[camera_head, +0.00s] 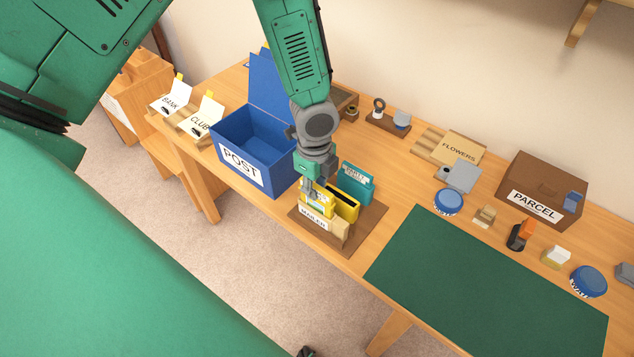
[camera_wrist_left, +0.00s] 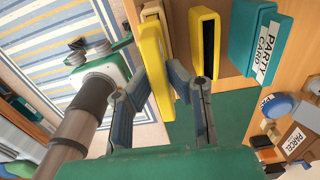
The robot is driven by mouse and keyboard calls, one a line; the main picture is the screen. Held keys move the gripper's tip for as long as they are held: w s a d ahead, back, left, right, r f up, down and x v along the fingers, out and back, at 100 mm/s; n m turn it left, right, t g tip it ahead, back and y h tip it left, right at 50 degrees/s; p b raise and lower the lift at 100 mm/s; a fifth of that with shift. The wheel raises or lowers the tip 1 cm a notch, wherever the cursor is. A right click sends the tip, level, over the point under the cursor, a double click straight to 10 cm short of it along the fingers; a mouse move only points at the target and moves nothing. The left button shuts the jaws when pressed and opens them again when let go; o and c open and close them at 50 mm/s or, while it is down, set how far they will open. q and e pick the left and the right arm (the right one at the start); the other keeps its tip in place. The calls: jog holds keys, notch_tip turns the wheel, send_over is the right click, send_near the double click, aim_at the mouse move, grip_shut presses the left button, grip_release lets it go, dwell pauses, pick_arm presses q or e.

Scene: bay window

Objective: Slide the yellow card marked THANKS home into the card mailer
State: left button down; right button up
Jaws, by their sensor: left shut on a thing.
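My left gripper (camera_head: 309,186) points down at the card stand near the table's front edge and is shut on a yellow card (camera_head: 322,196). In the left wrist view the yellow card (camera_wrist_left: 154,62) stands edge-on between the fingertips (camera_wrist_left: 160,76); its print is not readable. A yellow holder with a dark slot (camera_head: 347,204) is just right of it; it also shows in the wrist view (camera_wrist_left: 207,42). A wooden piece labelled MAILER (camera_head: 314,223) is in front. I cannot tell whether the card is inside any slot. My right gripper is not in view.
A teal PARTY CARD (camera_head: 357,180) stands behind the yellow holder, on the same brown base (camera_head: 368,222). The blue POST box (camera_head: 263,137) is close on the left. A green mat (camera_head: 480,285) lies to the right, bare. A brown PARCEL box (camera_head: 543,188) stands further back.

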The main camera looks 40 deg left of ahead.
pick_arm(q)
jog(key=shift+a+f, duration=0.1)
jog(key=shift+f, duration=0.3)
jog(key=shift+f+b, duration=1.15)
jog(key=shift+f, duration=0.55)
jog(key=c, duration=1.5)
grip_release()
jog(key=shift+r, duration=0.1)
jog(key=shift+r, duration=0.25)
notch_tip(320, 180, up, 11)
jog(key=shift+r, duration=0.1)
